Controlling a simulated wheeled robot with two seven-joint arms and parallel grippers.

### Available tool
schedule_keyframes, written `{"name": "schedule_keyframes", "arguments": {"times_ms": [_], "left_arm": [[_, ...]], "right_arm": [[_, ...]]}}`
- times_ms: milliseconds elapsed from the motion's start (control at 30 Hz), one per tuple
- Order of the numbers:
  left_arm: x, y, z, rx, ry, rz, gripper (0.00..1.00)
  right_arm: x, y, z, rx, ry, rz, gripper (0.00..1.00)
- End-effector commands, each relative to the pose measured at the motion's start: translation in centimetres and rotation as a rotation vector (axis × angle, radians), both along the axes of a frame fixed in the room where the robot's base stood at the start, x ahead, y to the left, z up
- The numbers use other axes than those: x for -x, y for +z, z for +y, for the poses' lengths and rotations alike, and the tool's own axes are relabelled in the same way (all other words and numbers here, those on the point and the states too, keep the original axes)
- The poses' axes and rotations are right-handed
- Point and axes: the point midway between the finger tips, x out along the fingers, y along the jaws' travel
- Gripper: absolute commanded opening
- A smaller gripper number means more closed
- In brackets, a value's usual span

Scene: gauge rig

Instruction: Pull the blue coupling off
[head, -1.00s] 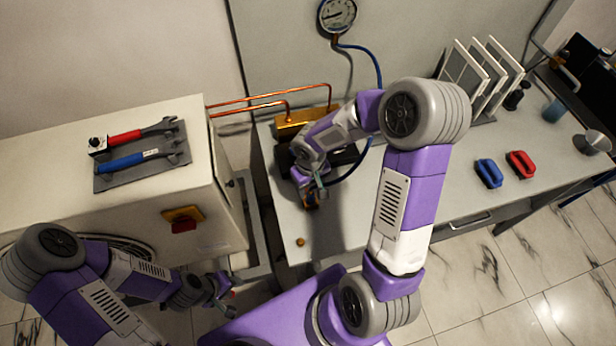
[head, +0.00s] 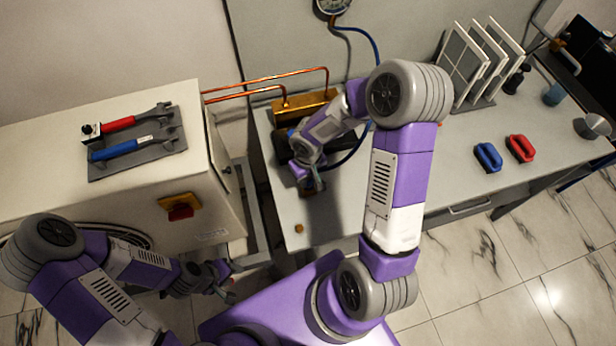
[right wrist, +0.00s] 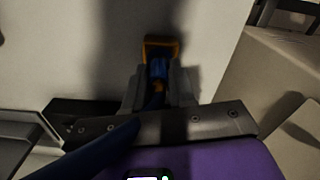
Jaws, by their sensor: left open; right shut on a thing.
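The blue coupling (right wrist: 158,70) shows in the right wrist view between the fingers of my right gripper (right wrist: 158,88), with an orange piece (right wrist: 162,41) at its far end. My right gripper is shut on it. In the head view my right gripper (head: 310,184) is over the bench in front of the brass block (head: 305,105); my arm hides most of the coupling there. The blue hose (head: 377,50) runs down from the gauge (head: 331,5) and passes behind my right arm. My left gripper (head: 228,283) is open and empty, low in front of the cabinet.
A cabinet (head: 150,205) on the left carries a grey mat (head: 105,172) with red-handled and blue-handled tools. Copper pipes (head: 260,79) run to the brass block. Blue (head: 488,157) and red (head: 520,149) handled pieces lie on the bench (head: 430,165), near a rack of panels (head: 468,75).

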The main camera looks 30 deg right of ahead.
Motion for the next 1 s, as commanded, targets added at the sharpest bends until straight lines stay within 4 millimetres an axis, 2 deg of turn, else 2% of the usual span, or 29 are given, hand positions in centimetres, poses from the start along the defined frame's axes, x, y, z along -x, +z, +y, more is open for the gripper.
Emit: {"name": "schedule_keyframes", "arguments": {"times_ms": [33,67,200,667,1000], "left_arm": [[0.0,0.0,0.0,0.000,0.000,0.000,0.43],[0.0,0.0,0.0,0.000,0.000,0.000,0.43],[0.0,0.0,0.0,0.000,0.000,0.000,0.43],[0.0,0.1,0.0,0.000,0.000,0.000,0.43],[0.0,1.3,0.0,0.000,0.000,0.000,0.43]], "right_arm": [[0.0,0.0,0.0,0.000,0.000,-0.001,0.00],[0.0,0.0,0.0,0.000,0.000,-0.001,0.21],[0.0,0.0,0.0,0.000,0.000,-0.001,0.00],[-0.1,0.2,0.0,0.000,0.000,-0.002,0.00],[-0.1,1.7,0.0,0.000,0.000,-0.002,0.00]]}}
